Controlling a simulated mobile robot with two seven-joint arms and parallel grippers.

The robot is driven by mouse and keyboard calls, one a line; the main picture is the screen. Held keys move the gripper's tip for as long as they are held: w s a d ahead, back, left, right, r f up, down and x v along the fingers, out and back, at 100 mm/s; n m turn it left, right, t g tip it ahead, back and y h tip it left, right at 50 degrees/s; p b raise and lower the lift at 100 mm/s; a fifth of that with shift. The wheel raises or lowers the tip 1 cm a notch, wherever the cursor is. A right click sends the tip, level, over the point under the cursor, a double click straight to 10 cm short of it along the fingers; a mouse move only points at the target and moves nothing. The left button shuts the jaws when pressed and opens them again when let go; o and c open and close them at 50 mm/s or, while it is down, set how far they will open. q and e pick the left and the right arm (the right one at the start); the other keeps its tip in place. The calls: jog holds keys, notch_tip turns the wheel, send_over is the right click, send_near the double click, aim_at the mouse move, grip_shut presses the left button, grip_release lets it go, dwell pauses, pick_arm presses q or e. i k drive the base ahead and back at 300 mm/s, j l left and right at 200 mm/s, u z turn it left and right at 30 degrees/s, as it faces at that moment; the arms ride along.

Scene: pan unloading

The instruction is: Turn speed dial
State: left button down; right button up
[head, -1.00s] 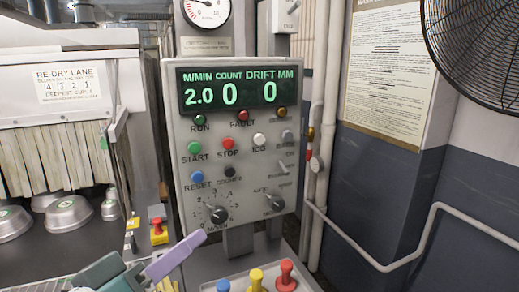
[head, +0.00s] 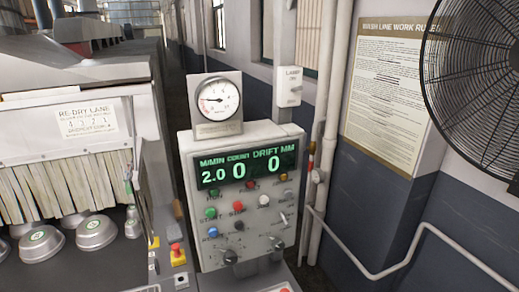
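The grey control panel (head: 287,222) stands in the middle of the head view. Its speed dial (head: 230,256) is the black knob at the panel's lower left; its scale marks are too small to read here. A second black knob (head: 277,243) sits to its right. The green-lit display (head: 247,170) reads 2.0 under M/MIN, 0 under COUNT and 0 under DRIFT MM. Neither of my grippers shows in this view, and nothing touches the dial.
A pressure gauge (head: 219,98) stands on top of the panel. At left, metal pans (head: 96,232) sit by the strip curtain (head: 70,186) of the re-dry lane. A red stop button (head: 176,250) is left of the panel. Wall pipes and a black fan (head: 478,90) are at right.

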aim_at(229, 258)
jog(key=i+j+u, duration=0.2)
jog(key=j+u, duration=0.3)
jog(key=i+j+u, duration=0.3)
jog(key=u, duration=0.15)
